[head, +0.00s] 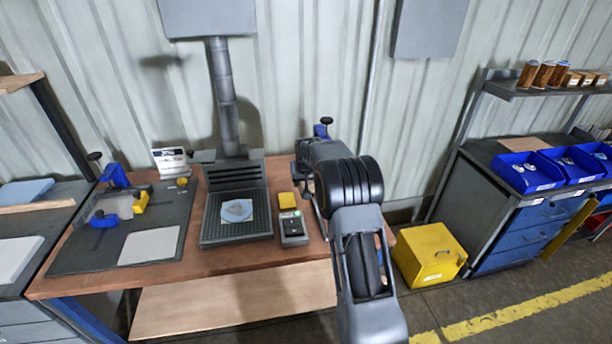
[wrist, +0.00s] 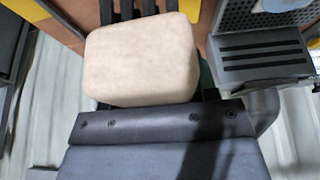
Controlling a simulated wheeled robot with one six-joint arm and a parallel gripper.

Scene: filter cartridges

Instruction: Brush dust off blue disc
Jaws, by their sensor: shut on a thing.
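The blue disc (head: 238,211) lies flat on a dark perforated plate (head: 213,236) on the bench. It is pale blue, with a grey-brown dust patch over its middle. A sliver of it also shows at the top right of the wrist view (wrist: 284,5). My gripper (wrist: 155,112) is shut on a beige, rounded block (wrist: 142,58), which looks like part of a brush; no bristles are visible. In the head view my arm stands right of the plate and hides the gripper. The block is apart from the disc.
A post with a slotted base (head: 235,172) stands behind the plate. A small dark device (head: 292,228) and a yellow block (head: 287,200) sit between plate and arm. A blue-and-yellow fixture (head: 118,204) is at left. A yellow box (head: 428,254) stands on the floor at right.

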